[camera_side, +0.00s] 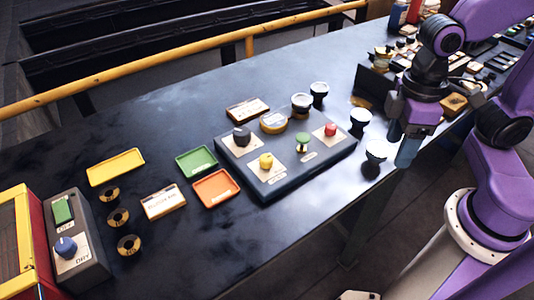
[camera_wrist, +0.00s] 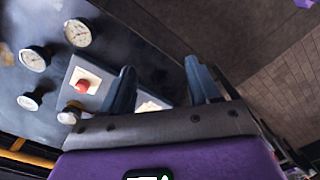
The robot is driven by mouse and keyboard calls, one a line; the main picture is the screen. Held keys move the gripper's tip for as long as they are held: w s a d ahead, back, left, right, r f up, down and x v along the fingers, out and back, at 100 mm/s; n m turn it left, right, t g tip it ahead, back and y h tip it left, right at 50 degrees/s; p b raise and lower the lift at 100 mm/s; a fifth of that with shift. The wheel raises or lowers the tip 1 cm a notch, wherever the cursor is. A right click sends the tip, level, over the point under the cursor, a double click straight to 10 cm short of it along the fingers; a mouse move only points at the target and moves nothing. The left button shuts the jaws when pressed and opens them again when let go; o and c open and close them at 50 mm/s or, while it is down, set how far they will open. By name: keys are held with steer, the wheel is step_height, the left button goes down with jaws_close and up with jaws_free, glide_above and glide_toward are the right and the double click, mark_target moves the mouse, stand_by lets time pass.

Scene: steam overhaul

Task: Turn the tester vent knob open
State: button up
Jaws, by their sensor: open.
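The tester looks to be the dark slab-shaped box (camera_side: 320,168) in the middle of the bench. On top it carries a black knob (camera_side: 241,135), a yellow knob (camera_side: 266,160), a green-topped knob (camera_side: 302,138) and a red knob (camera_side: 330,129). Their labels are too small to read, so I cannot tell which is the vent. My gripper (camera_side: 403,145) is open and empty, to the right of the tester, over the bench's front edge. In the wrist view, my gripper (camera_wrist: 160,66) shows two blue fingers apart, with the red knob (camera_wrist: 82,86) left of them, not touched.
White-topped gauges (camera_side: 376,150) stand near the tester's right end, close to my gripper. Green (camera_side: 197,161) and orange (camera_side: 216,188) trays lie left of it. A grey box with a blue dial (camera_side: 66,247) stands far left. A yellow rail (camera_side: 150,63) runs behind the bench.

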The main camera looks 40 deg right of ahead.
steer(key=w+a+r+m+g, duration=0.1)
steer(key=w+a+m, duration=0.35)
steer(key=w, duration=0.25)
steer(key=w+a+r+m+g, duration=0.1)
steer(key=w+a+m, duration=0.2)
steer(key=w+m, duration=0.3)
steer(key=m+y, duration=0.3)
steer(key=m, duration=0.5)
glide_toward(267, 157)
steer(key=shift+g, duration=0.4)
steer(key=x, duration=0.9)
steer(key=shift+w+f, duration=0.15)
steer(key=shift+w, duration=0.2)
steer(key=shift+c, duration=0.2)
steer(key=c, duration=1)
